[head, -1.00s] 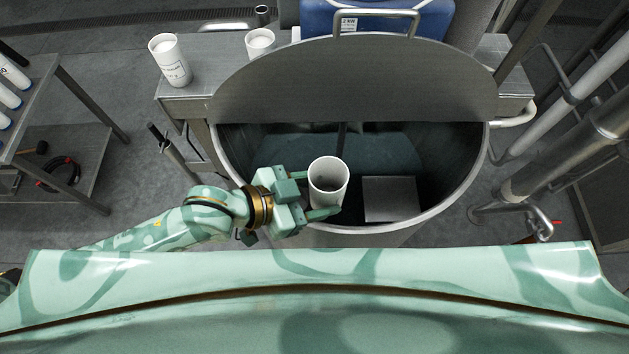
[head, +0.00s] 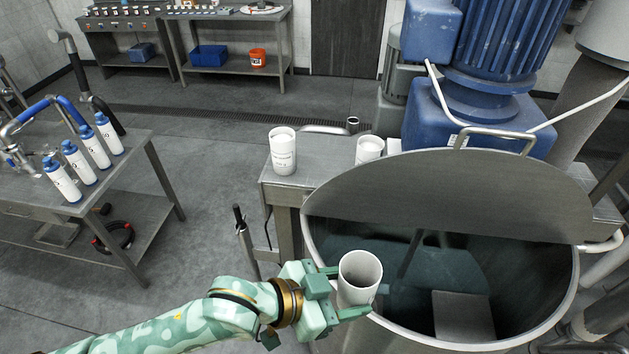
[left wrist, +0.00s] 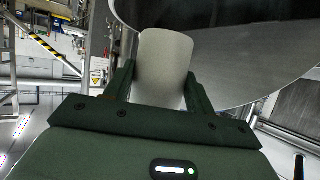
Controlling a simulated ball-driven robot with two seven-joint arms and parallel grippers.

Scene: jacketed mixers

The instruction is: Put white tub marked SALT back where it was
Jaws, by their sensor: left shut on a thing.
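My left gripper (head: 350,292) is shut on a white open-topped tub (head: 359,278), one finger on each side. The tub is roughly upright at the near left rim of the mixer vessel (head: 573,290); its inside looks empty from above. No lettering on it is readable. The left wrist view also shows the white tub (left wrist: 165,65) between the dark fingers. Two more white tubs stand on the grey side shelf (head: 318,160) behind the vessel: a taller one (head: 283,158) with dark print too small to read, and another (head: 369,149) partly hidden by the raised lid. My right gripper is out of view.
The raised half lid (head: 450,195) stands behind the vessel's opening, with a blue motor (head: 505,60) beyond. A table (head: 130,165) with several white bottles is at left. A thin upright post (head: 243,238) stands left of the vessel. The shelf is bare between its tubs.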

